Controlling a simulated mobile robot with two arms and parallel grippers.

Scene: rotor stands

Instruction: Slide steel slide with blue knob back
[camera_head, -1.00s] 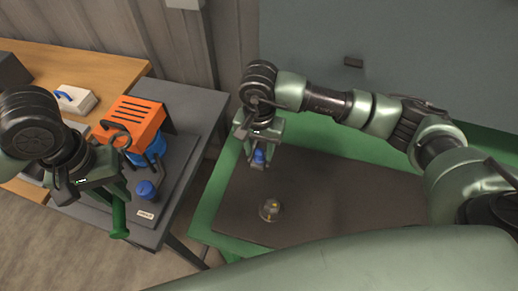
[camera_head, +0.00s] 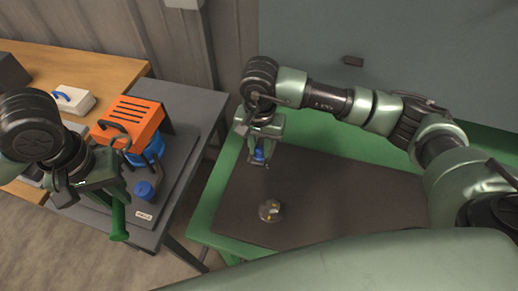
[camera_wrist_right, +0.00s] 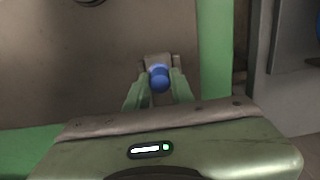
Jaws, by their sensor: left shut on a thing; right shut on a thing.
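The blue knob (camera_wrist_right: 159,79) sits on a small steel slide (camera_wrist_right: 158,60) in the right wrist view. My right gripper (camera_head: 259,157) has its fingers on both sides of this knob and is shut on it, above the dark mat of the green bench. In the head view the fingers cover most of the knob, and the slide is hardly visible. My left gripper (camera_head: 109,190) is shut on a green-handled tool (camera_head: 118,217), which hangs upright in front of the grey table.
A round metal part (camera_head: 270,210) lies on the dark mat (camera_head: 340,200). The grey table (camera_head: 203,105) holds an orange slotted box (camera_head: 134,119) and another blue knob (camera_head: 144,190). A gap separates table and bench. The mat's right side is clear.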

